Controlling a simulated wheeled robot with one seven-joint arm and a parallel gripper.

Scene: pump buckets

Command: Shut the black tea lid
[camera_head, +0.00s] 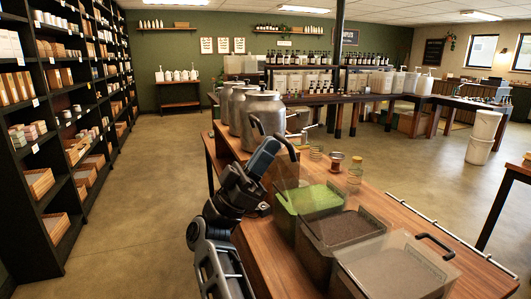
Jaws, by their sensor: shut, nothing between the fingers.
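A clear bin of dark brown loose tea (342,228), which looks like the black tea, sits in the middle of a row of bins on the wooden counter. A clear raised lid panel (288,178) stands up at the left of the bins, with a black curved handle (285,143) at its top. Another dark handle (257,125) shows just behind it. I cannot tell for certain which lid belongs to which bin. My gripper (268,148) is shut and empty, at the left side of the raised lids, close to the handles. Whether it touches them is unclear.
A green tea bin (306,199) is behind, and a bin with brownish contents (395,272) and a black lid handle (437,244) is in front. Metal canisters (263,120) and small jars (336,161) stand farther back. Shelves line the left; the floor between is clear.

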